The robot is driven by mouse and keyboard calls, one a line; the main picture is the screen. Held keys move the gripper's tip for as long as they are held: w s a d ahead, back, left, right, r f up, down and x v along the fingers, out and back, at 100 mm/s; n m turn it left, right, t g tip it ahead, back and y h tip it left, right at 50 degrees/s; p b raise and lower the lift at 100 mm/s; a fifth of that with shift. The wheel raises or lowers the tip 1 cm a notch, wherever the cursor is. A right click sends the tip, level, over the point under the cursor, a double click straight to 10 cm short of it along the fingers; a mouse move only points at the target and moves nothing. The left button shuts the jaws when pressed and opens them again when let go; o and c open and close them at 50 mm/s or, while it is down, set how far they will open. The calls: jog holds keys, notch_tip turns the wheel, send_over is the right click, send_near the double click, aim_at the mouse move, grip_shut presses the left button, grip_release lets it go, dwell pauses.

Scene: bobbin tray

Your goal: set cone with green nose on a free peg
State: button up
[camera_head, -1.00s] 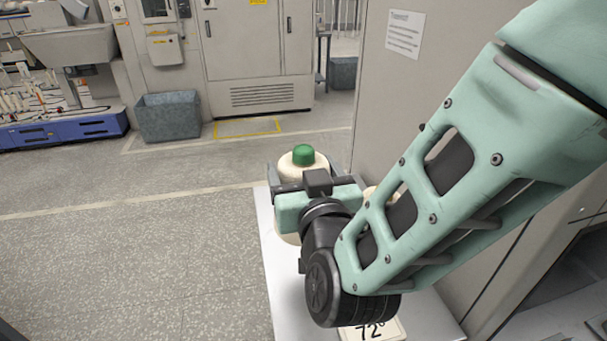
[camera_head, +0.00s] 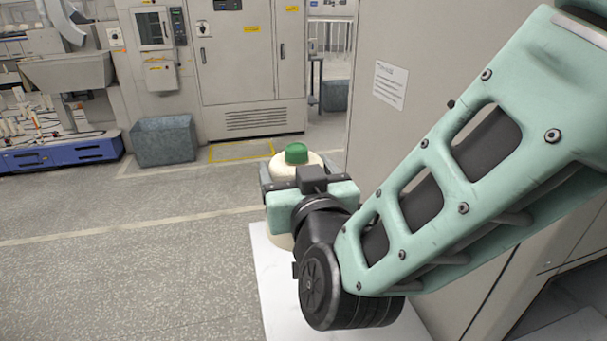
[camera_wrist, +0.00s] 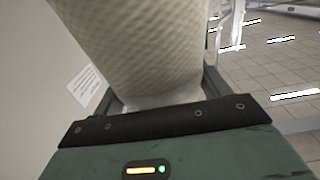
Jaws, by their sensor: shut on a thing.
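The cone with the green nose (camera_head: 296,154) is cream-coloured and stands upright between the fingers of my gripper (camera_head: 293,178). My gripper is shut on it; my wrist and arm hide much of its lower body in the head view. In the wrist view the wound, textured body of the cone (camera_wrist: 140,45) fills the upper middle, between the two fingers. The cone is in front of and above the white table top (camera_head: 268,270); I cannot tell how far above. Several bobbins or pegs (camera_head: 20,130) show on a blue-based rack (camera_head: 75,150) at the far left.
A grey wall panel with a posted notice (camera_head: 391,85) stands close on the right, beside my arm. A grey bin (camera_head: 163,141) and tall cabinets (camera_head: 245,70) stand at the back. The speckled floor (camera_head: 120,260) at left is open.

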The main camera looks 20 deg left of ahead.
notch_tip(320, 180, up, 10)
jog(key=p, duration=0.5)
jog(key=shift+r+p, duration=0.2)
jog(key=shift+p, duration=0.2)
